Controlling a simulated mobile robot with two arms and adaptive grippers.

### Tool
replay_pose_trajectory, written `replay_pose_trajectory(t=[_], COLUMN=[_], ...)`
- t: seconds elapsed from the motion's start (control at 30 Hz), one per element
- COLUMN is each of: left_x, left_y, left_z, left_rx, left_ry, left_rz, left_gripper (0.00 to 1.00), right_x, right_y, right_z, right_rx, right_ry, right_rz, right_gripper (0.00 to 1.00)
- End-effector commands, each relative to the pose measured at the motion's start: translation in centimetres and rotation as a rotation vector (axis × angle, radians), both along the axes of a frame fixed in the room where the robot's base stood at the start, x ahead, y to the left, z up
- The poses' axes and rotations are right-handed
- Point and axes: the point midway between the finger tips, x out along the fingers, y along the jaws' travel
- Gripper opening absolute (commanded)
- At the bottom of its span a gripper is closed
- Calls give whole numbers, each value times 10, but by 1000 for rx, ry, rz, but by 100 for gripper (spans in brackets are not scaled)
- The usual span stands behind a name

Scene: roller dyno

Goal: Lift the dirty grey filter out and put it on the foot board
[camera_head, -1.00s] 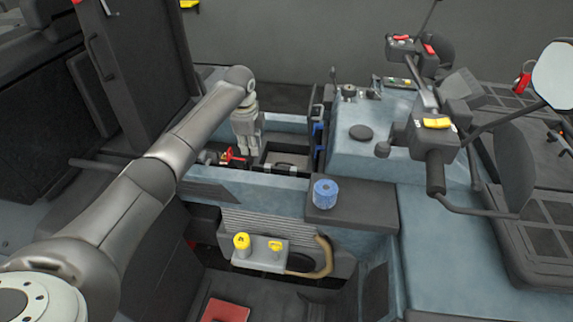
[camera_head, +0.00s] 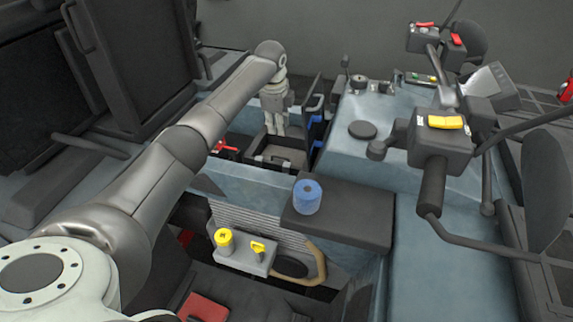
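My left gripper (camera_head: 277,133) points down into the open bay in the blue-grey bodywork, over a dark open box (camera_head: 292,157). Its fingertips are small and dark against the box, and I cannot tell how far apart they are. I cannot clearly make out the dirty grey filter; the inside of the box under the gripper is partly hidden. A blue cylinder with a hole in its top (camera_head: 308,197) stands upright on a dark flat ledge (camera_head: 350,217) in front of the bay. I cannot tell which surface is the foot board. My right gripper is out of view.
A red part (camera_head: 225,148) sits left of the box. A grey block with yellow knobs (camera_head: 245,257) and a tan hose (camera_head: 312,262) are below. The handlebar (camera_head: 432,190) rises at the right. The ledge is clear right of the cylinder.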

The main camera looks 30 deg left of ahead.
Motion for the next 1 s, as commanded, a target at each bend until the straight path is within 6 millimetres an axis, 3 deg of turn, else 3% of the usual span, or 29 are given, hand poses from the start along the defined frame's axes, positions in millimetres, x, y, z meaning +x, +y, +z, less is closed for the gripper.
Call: replay_pose_trajectory(t=[0.03,0.23,0.37,0.6,0.87,1.0], left_x=[0,0,1,8,10,11], left_y=[0,0,0,1,3,5], left_z=[-14,-35,-43,-78,-98,-120], left_rx=[0,0,0,-1,0,0], left_ry=[0,0,2,3,2,4], left_rz=[0,-1,0,1,0,0], left_gripper=[20,20,20,20,20,20], right_x=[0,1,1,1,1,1], right_y=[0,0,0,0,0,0], right_z=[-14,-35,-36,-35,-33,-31], right_rx=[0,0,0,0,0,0], right_ry=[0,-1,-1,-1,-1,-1], right_rz=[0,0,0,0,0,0], right_gripper=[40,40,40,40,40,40])
